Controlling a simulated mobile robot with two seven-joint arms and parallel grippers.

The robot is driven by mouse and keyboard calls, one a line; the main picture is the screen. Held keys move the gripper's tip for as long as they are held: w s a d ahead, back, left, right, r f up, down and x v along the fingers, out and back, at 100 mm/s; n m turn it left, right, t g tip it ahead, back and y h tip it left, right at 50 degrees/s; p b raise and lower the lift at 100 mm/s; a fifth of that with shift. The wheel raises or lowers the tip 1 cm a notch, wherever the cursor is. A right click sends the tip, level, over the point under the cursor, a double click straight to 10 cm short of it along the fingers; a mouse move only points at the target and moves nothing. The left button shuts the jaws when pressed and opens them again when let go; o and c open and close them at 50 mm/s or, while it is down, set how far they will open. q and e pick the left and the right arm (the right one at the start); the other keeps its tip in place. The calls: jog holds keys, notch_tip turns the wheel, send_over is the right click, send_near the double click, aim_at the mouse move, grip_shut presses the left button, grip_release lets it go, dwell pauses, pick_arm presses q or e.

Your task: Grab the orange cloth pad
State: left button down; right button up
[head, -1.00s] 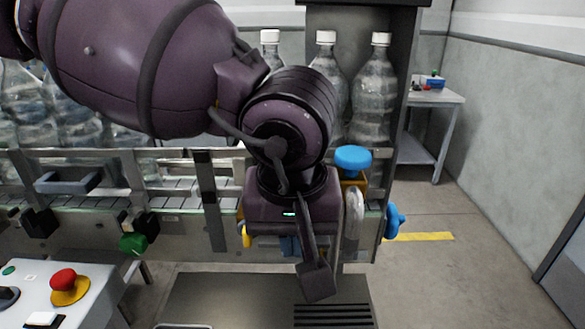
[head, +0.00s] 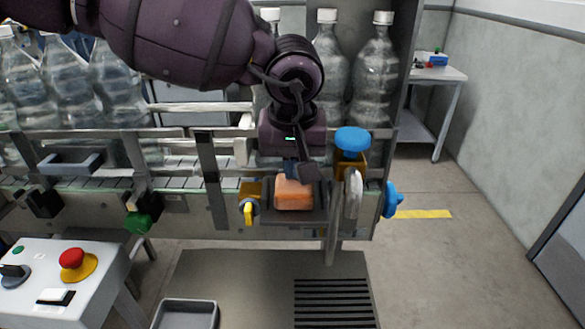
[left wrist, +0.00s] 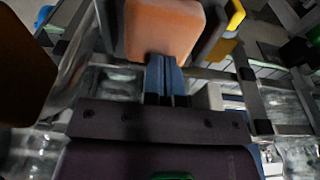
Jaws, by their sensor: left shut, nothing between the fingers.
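The orange cloth pad (head: 294,193) sits in a dark holder (head: 268,214) on the front of the conveyor. My left gripper (head: 291,168) is just behind and above the pad, with its blue fingers shut and nothing held. In the left wrist view the pad (left wrist: 163,28) lies right at the tips of the shut blue fingers (left wrist: 166,75). I cannot tell whether they touch it. My right gripper is not in view.
A blue knob (head: 352,140) on a yellow block and a metal post stand right of the pad. A yellow lever (head: 249,212) is at its left. Bottles (head: 375,85) stand behind. A control box (head: 60,275) with a red button is at lower left.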

aim_at(292, 193)
pick_arm(q)
jog(key=shift+s+f, duration=0.15)
jog(key=shift+f, duration=0.25)
jog(key=shift+s+f+b, duration=0.25)
jog(key=shift+b, duration=0.05)
jog(key=s, duration=0.3)
jog(key=shift+f, duration=0.1)
jog(key=shift+s, duration=0.35)
jog(key=shift+r+p, duration=0.45)
jog(key=shift+r, duration=0.3)
jog(key=shift+w+r, duration=0.1)
pick_arm(e)
jog(key=shift+r, duration=0.35)
